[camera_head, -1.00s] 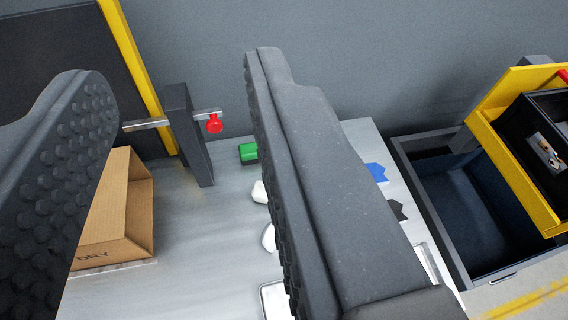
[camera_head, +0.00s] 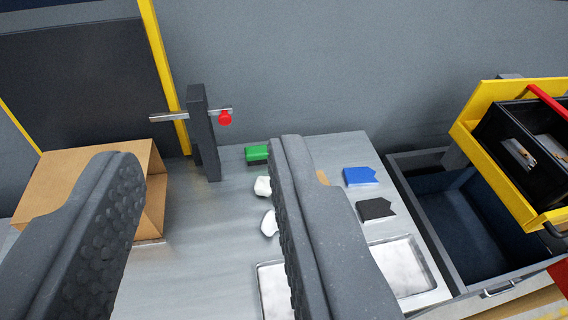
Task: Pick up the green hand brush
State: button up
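A small green block-like thing (camera_head: 257,153) with a dark underside lies on the grey bench top, toward its back edge. It looks like the green hand brush, and its right end is close to or behind my right finger, so I cannot tell its full length. My gripper (camera_head: 208,158) is open, with its two dark, studded fingers wide apart and nothing held between them. The green thing shows beyond the gap, just left of the right fingertip.
A cardboard box (camera_head: 155,200) stands left; a dark post (camera_head: 203,135) with a red knob (camera_head: 225,118) rises behind. White lumps (camera_head: 268,222), a blue piece (camera_head: 360,177), a black piece (camera_head: 375,209) and a tray (camera_head: 402,268) lie on the bench. Bins (camera_head: 460,215) stand right.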

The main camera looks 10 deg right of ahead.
aim_at(256, 154)
jog(key=u, duration=0.15)
jog(key=i, duration=0.9)
jog(key=z, duration=0.05)
